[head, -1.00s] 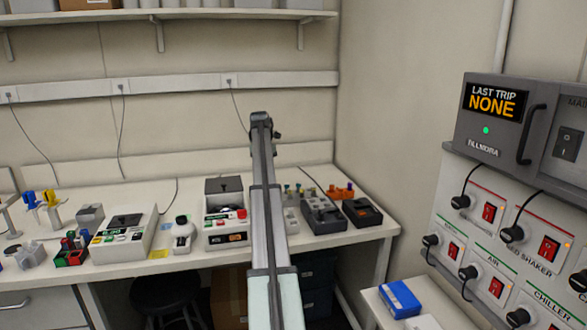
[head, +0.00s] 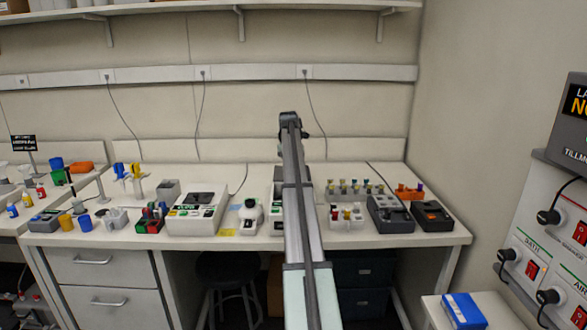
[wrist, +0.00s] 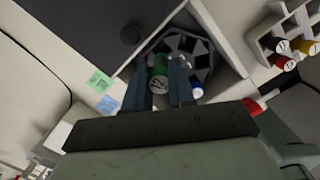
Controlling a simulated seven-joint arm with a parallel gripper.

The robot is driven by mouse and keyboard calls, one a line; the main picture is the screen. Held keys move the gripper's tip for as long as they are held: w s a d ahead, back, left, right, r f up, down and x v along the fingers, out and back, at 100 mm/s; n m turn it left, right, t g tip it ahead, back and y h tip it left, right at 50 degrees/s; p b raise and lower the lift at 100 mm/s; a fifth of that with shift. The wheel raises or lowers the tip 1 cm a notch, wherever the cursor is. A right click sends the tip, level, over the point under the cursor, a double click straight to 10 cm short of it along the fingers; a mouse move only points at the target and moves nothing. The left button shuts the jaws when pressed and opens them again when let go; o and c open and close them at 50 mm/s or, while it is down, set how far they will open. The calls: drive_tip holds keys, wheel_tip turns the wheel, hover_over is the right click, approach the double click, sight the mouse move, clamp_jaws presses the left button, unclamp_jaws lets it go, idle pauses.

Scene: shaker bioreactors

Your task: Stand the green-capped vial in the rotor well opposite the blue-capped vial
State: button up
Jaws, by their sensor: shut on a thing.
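In the wrist view, my gripper (wrist: 166,88) is shut on the green-capped vial (wrist: 159,73), held between its two dark fingers. The vial overlaps the open bowl with the dark rotor (wrist: 206,58). I cannot tell whether it is above a well or in one. A blue-sided cap with a white top, the blue-capped vial (wrist: 196,90), shows just right of the right finger, partly hidden by it. In the head view my arm hides the gripper, both vials and most of the centrifuge (head: 276,205).
The centrifuge's raised dark lid (wrist: 80,25) with a round knob is at the upper left of the wrist view. A white rack (wrist: 255,22) with several capped vials is on the right. The bench (head: 335,242) holds more devices on both sides.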

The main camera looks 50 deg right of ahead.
drive_tip(key=shift+f, duration=1.95)
drive_tip(key=shift+f, duration=2)
idle(0.4)
drive_tip(key=o, duration=0.8)
drive_tip(key=shift+c, duration=0.2)
drive_tip(key=shift+o, duration=0.6)
drive_tip(key=shift+w, duration=0.15)
drive_tip(key=shift+r, duration=0.1)
drive_tip(key=shift+d+r, duration=0.2)
drive_tip(key=shift+r, duration=1.65)
drive_tip(key=shift+a+r, duration=0.15)
drive_tip(key=shift+r, duration=1.4)
